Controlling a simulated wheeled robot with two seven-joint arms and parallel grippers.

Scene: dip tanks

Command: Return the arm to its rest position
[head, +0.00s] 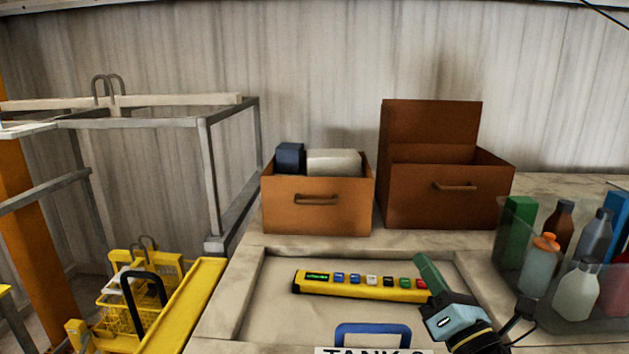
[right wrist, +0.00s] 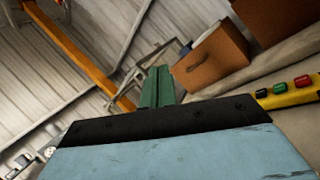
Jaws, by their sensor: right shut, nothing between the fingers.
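My right gripper (head: 428,272) is at the lower right of the head view, with its green fingers shut and empty. It is over the right end of a yellow control box (head: 350,289) with coloured buttons, which lies in a recessed panel of the worktop. I cannot tell whether the fingers touch the box. In the right wrist view the shut green fingers (right wrist: 157,86) point up, and the box's end (right wrist: 290,95) is at the right. My left gripper is not in view.
An orange-brown box (head: 317,216) with items and an open brown box (head: 445,205) stand behind. A clear bin (head: 520,285) of bottles is at the right. A yellow basket (head: 135,300) and grey metal frame (head: 208,170) are at the left. A blue handle (head: 372,328) is in front.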

